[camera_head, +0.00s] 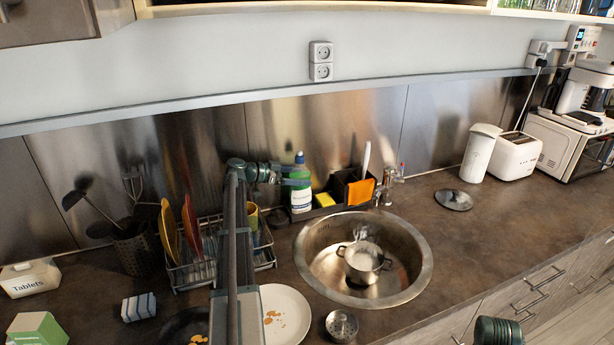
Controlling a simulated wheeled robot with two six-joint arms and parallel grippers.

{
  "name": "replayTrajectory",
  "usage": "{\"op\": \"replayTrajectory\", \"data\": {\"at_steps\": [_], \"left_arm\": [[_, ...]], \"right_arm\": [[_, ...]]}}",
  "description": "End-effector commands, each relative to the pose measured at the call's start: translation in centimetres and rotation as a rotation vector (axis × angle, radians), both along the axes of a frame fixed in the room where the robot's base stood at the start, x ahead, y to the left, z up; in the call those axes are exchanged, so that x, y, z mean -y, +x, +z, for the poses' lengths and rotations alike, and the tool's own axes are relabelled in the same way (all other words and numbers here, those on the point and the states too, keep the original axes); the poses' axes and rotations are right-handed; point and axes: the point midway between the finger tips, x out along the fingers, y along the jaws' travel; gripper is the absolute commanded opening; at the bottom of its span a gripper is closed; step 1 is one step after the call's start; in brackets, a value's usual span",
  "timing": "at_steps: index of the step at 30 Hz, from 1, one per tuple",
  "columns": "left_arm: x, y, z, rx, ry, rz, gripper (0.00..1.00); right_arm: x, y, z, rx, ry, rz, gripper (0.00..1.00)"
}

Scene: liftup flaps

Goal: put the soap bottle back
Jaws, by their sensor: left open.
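The soap bottle (301,198), green and white with a blue cap, stands upright at the left end of a dark caddy behind the sink. My left arm reaches up from the bottom, and its gripper (292,174) is at the bottle's upper part, coming from the left. Its fingers are open and overlap the bottle in the picture; I cannot tell whether they touch it. My right gripper is not in view; only a dark piece of my own arm shows at the bottom right.
The caddy (341,188) also holds a yellow sponge (324,200) and an orange cloth (360,191). The round sink (419,275) holds a pot (363,262). A dish rack (264,259) with plates and a white plate (289,316) lie near my left arm. The counter right of the sink is mostly clear.

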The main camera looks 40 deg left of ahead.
Motion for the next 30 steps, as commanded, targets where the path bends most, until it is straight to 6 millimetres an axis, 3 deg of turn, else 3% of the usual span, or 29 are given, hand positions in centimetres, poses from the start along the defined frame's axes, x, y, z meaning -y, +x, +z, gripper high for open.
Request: {"op": "replayTrajectory", "data": {"at_steps": [6,12,18,30], "left_arm": [[-2.3,-3.9,1.7,-0.001,-0.001,0.003,0.92],[-3.6,-6.1,2.4,0.0,0.0,0.001,0.92],[-4.2,-7.1,2.6,0.0,0.0,0.0,0.92],[-4.2,-7.1,2.6,0.0,0.0,0.0,0.92]], "right_arm": [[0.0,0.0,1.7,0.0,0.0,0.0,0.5],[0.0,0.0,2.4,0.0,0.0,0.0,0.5],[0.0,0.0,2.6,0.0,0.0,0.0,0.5],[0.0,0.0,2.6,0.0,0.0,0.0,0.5]]}}
